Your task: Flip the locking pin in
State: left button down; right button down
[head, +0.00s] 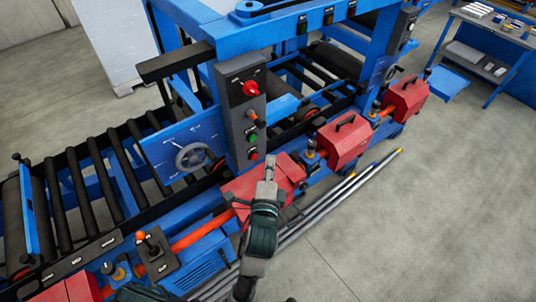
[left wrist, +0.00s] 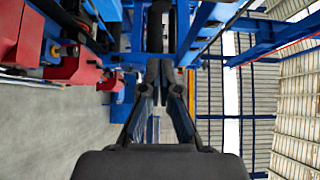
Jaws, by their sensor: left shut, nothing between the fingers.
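My left gripper (head: 268,170) reaches up from the bottom middle in the head view, over the red housing (head: 250,187) below the control box. Its fingers are together and empty; they also meet in the left wrist view (left wrist: 160,72). No part is clearly recognisable as the locking pin. Small black-topped knobs with yellowish collars stand along the machine's front, one right of my gripper (head: 310,150), one farther back (head: 375,112) and one at the lower left (head: 118,271). I cannot tell whether any of these is the pin. My right gripper is not seen.
A grey control box (head: 241,115) with a red knob stands behind my gripper. An orange-tipped lever (head: 150,245) is at the lower left, a handwheel (head: 193,156) left of the box. Red handled housings (head: 343,138) continue to the right. The floor (head: 430,200) at right is clear.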

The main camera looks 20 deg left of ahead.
aim_at(259, 127)
pick_arm(q)
jog(key=w+a+p, duration=0.2)
jog(key=w+a, duration=0.2)
jog(key=w, duration=0.6)
jog(key=shift+w+a, duration=0.3)
jog(key=shift+a, duration=0.05)
jog(key=shift+w+a+r+p, duration=0.3)
jog(key=shift+w+a+p, duration=0.4)
jog(key=shift+p, duration=0.5)
jog(key=shift+w+a+f, duration=0.1)
jog(key=shift+w+a, duration=0.1)
jog(key=shift+a, duration=0.1)
jog(key=shift+f, duration=0.15)
